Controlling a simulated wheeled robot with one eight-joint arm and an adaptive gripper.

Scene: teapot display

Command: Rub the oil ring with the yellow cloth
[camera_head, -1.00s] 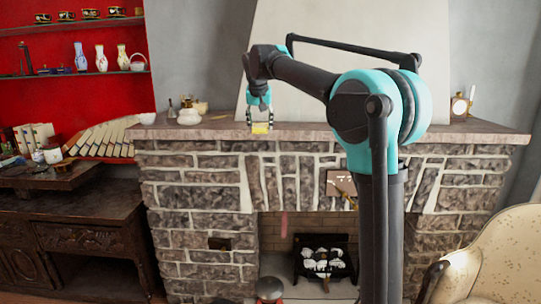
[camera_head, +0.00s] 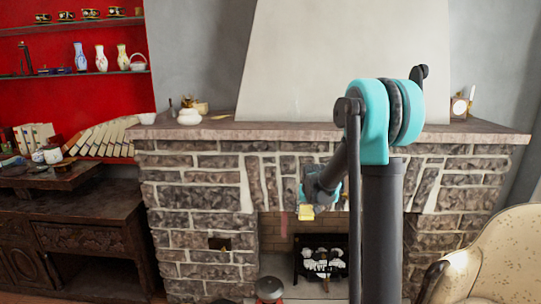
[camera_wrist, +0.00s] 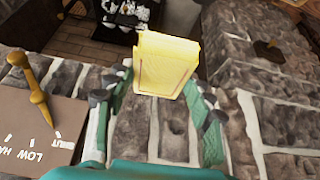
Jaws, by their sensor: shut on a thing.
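My gripper (camera_wrist: 158,95) is shut on the yellow cloth (camera_wrist: 165,65), a folded pale-yellow block that juts out beyond the fingertips. In the head view the cloth (camera_head: 306,212) hangs low, in front of the top of the fireplace opening, with my gripper (camera_head: 310,200) just above it. In the wrist view it appears held in front of the stone facing, with the dark grate beyond. I cannot make out an oil ring in either view.
The stone mantel (camera_head: 270,131) carries a white pot (camera_head: 189,117) at left and a clock (camera_head: 458,108) at right. A metal plate (camera_wrist: 45,125) with a brass handle is left of my gripper. An armchair (camera_head: 495,255) stands at right; a dark cabinet (camera_head: 75,225) at left.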

